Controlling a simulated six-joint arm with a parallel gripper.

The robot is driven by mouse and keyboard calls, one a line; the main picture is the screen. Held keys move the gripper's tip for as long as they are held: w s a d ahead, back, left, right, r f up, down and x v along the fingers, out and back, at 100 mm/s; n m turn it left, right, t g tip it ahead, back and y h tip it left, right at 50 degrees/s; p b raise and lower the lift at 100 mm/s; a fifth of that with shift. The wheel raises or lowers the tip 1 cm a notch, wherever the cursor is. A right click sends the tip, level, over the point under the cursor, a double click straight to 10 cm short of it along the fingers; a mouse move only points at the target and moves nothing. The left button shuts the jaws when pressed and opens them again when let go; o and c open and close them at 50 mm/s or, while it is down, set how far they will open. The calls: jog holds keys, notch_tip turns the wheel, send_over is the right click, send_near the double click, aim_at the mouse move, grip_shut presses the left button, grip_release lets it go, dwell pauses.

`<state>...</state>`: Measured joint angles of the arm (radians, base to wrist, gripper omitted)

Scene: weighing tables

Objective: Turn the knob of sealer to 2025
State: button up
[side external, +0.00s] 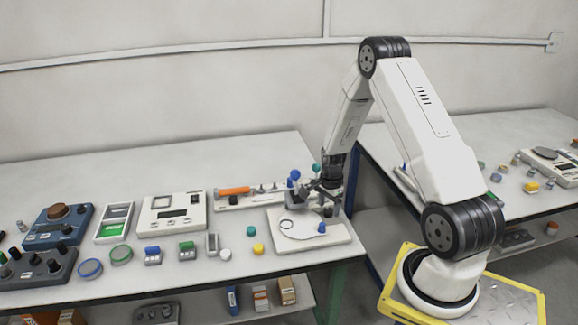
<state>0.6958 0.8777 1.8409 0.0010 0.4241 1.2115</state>
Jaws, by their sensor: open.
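No readable label marks the sealer, so I cannot tell which device it is. A blue box (42,238) at the far left of the left table carries a large brown knob (58,211) and a smaller dark knob. A dark grey box (22,279) with several dark knobs sits in front of it at the picture's left edge. Dial markings are too small to read. My gripper (318,192) is open, low over the right end of the left table. It is far from both knob boxes, above a white board (335,233) with a round plate. The fingertips are small and partly hidden.
A white scale (171,227), a framed tray (114,212), blue and green rings and small coloured pieces lie between the boxes and my gripper. A rack with an orange-handled tool (235,190) stands behind. The left table's back is clear. A second table is at right.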

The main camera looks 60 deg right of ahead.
jog(key=shift+f, duration=0.65)
grip_shut()
jog(key=shift+n, duration=0.3)
jog(key=n, duration=0.4)
jog(key=shift+n, duration=2.2)
